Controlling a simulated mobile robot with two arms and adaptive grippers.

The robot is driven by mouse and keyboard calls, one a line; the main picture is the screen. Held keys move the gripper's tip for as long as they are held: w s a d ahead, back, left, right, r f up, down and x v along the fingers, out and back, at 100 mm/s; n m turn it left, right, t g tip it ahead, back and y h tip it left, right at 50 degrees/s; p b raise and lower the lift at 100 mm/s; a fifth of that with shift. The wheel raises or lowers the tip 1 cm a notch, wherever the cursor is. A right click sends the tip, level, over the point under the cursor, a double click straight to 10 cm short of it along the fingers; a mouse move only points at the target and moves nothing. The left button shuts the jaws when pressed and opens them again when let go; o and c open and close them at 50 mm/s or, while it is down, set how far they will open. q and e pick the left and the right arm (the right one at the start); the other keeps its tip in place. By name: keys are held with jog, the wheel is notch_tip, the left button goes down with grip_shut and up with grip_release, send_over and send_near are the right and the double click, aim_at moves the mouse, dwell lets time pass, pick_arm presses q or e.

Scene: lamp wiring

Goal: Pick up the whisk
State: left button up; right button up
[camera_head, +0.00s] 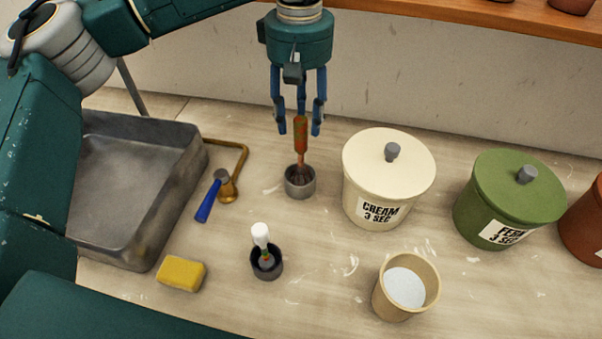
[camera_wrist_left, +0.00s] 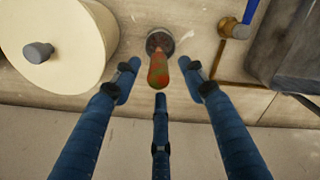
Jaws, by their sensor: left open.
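The whisk (camera_head: 300,135) stands upright with its reddish-brown, green-flecked handle up and its lower end inside a small grey cup (camera_head: 299,188). My left gripper (camera_head: 301,128) points down from above, with its blue fingers open around the upper part of the handle. In the left wrist view the whisk handle (camera_wrist_left: 158,70) lies between the spread fingertips of the gripper (camera_wrist_left: 160,85), with a gap on both sides. The wire end is mostly hidden in the cup. My right gripper is not in view.
A cream lidded canister (camera_head: 380,200) stands close right of the cup, with a green canister (camera_head: 490,205) beyond. A grey sink (camera_head: 170,215), brass tap (camera_head: 228,188) and yellow sponge (camera_head: 181,273) are left. A dark holder (camera_head: 266,268) and tan cup (camera_head: 378,300) stand in front.

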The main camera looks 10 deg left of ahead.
aim_at(301, 144)
pick_arm(q)
notch_tip(301, 144, down, 2)
jog(key=shift+f+p, duration=0.2)
jog(key=shift+p, duration=0.3)
jog(key=shift+f+p, duration=0.3)
jog(key=shift+f, duration=0.1)
notch_tip(301, 144, down, 4)
jog(key=shift+r+p, duration=0.2)
jog(key=shift+p, duration=0.6)
jog(key=shift+d+f, duration=0.1)
jog(key=shift+f, duration=0.35)
grip_shut()
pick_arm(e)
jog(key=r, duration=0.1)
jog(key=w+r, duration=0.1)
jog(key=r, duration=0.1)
